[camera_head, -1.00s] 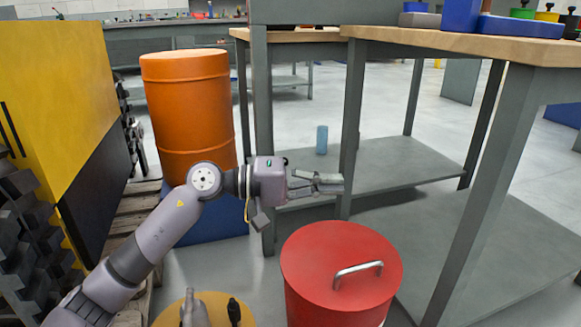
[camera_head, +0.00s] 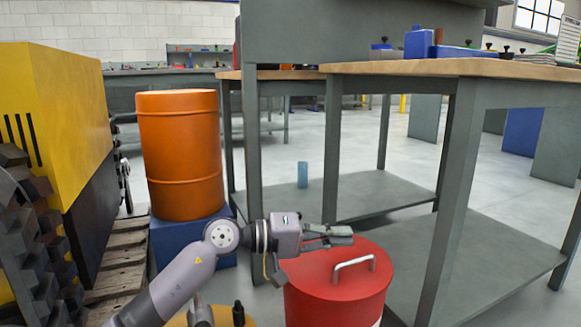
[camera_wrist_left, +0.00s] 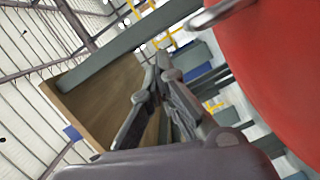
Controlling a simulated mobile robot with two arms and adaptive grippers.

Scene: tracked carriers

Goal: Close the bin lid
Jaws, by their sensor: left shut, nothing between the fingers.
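The red bin (camera_head: 335,308) stands on the floor at the lower middle of the head view. Its red lid (camera_head: 312,272), with a silver bar handle (camera_head: 354,264), lies flat across the top, and I see no gap at its rim. My left gripper (camera_head: 343,237) is shut and empty, with its fingers over the far side of the lid. I cannot tell whether they touch it. In the left wrist view the shut fingers (camera_wrist_left: 160,78) show in the middle, with the red lid (camera_wrist_left: 275,70) and part of its handle (camera_wrist_left: 212,14) at the right.
A workbench (camera_head: 440,68) with grey legs and a low shelf (camera_head: 375,195) stands behind and right of the bin. An orange drum (camera_head: 180,155) on a blue base (camera_head: 190,240) is behind my left arm. A blue cylinder (camera_head: 303,175) stands on the low shelf.

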